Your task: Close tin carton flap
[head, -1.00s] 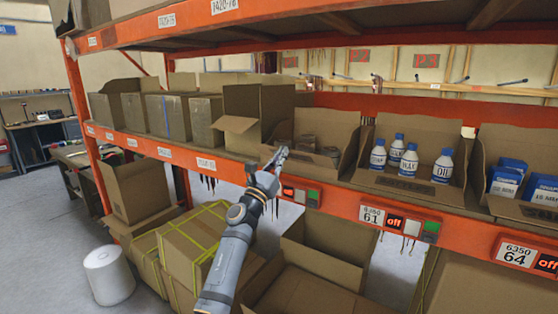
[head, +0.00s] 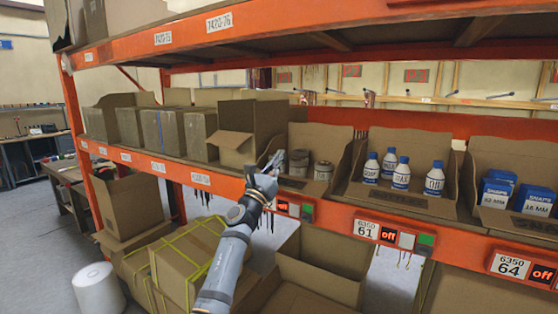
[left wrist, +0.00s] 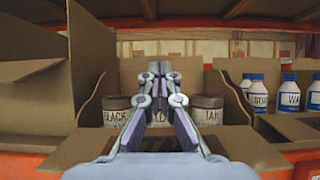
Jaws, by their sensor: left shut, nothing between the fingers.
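The tin carton (head: 340,158) stands open on the orange shelf and holds several round tins (head: 321,170). In the left wrist view the tins are labelled, with BLACK (left wrist: 117,112) on the left and TAN (left wrist: 207,110) on the right; my fingers partly hide one between them. The carton's front flap (left wrist: 238,146) lies folded outward and down, toward me, partly hidden by my gripper. My left gripper (head: 277,158) is shut and empty, at the carton's front left, pointing toward the tins. I cannot tell whether it touches the flap. My right gripper is not in view.
A taller open carton (head: 237,135) stands close on the left of the tin carton, with a flap hanging out. A carton of blue-capped bottles (head: 347,187) stands on the right, then a carton of blue boxes (head: 475,200). Large open cartons (head: 325,262) are below.

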